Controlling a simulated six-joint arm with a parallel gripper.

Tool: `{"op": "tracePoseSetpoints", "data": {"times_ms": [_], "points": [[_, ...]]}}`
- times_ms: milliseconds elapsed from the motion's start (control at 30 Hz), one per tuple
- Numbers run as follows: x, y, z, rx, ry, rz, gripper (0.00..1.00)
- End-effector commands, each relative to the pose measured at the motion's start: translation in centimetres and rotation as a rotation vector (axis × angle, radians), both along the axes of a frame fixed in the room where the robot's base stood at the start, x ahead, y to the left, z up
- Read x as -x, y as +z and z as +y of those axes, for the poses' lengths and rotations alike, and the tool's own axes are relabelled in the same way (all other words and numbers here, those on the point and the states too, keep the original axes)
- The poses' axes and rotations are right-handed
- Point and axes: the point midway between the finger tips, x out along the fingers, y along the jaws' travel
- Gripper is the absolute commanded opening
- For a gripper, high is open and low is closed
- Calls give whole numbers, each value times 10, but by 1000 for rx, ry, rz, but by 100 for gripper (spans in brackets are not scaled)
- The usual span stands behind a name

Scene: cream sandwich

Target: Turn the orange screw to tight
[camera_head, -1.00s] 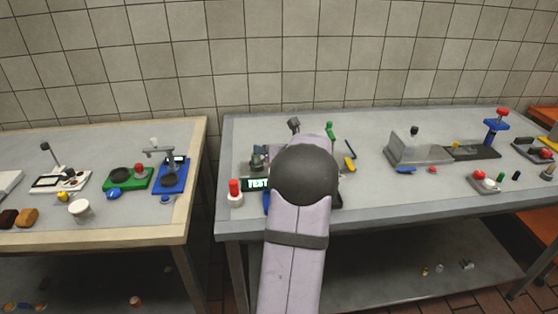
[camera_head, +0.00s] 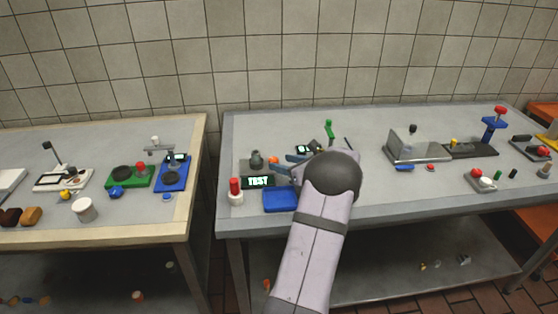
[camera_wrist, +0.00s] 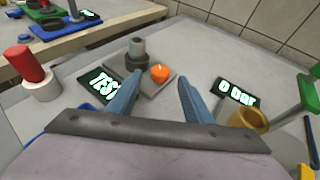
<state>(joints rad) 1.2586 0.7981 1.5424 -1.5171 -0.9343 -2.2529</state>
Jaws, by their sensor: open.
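The orange screw (camera_wrist: 159,73) sits on a grey base plate (camera_wrist: 150,85) beside a dark grey cylindrical fitting (camera_wrist: 136,52). In the head view the orange screw (camera_head: 273,160) shows as a small spot by the tips of my fingers. My gripper (camera_wrist: 158,88) is open, with its two blue fingers apart. The screw lies beyond the fingertips, between their lines and nearer the left finger. In the head view my gripper (camera_head: 288,164) reaches left toward the fitting, partly hidden by my arm.
A display reads "TEST" (camera_head: 258,181) and another reads "0 bar" (camera_wrist: 237,92). A red-topped white cylinder (camera_head: 235,191) stands left, with a blue tray (camera_head: 281,199) in front. A green-handled stand (camera_wrist: 304,100) and brass cup (camera_wrist: 248,119) are to the right.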

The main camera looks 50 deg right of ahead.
Motion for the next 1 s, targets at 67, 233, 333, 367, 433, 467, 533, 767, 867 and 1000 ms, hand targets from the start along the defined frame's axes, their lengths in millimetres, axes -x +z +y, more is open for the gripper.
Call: {"op": "tracePoseSetpoints", "data": {"times_ms": [67, 233, 333, 367, 433, 467, 533, 767, 867, 1000], "points": [[-10, -3, -1, -1, 3, 1, 46], [-22, -8, -4, 0, 1, 0, 46], [-26, -11, -5, 0, 0, 1, 46], [-26, -11, -5, 0, 0, 1, 46], [-27, -11, -5, 0, 0, 1, 46], [-27, -12, -5, 0, 0, 1, 46], [-27, -11, -5, 0, 0, 0, 46], [-26, -11, -5, 0, 0, 0, 11], [-26, -11, -5, 0, 0, 0, 5], [-27, -12, -5, 2, -10, -1, 5]]}}
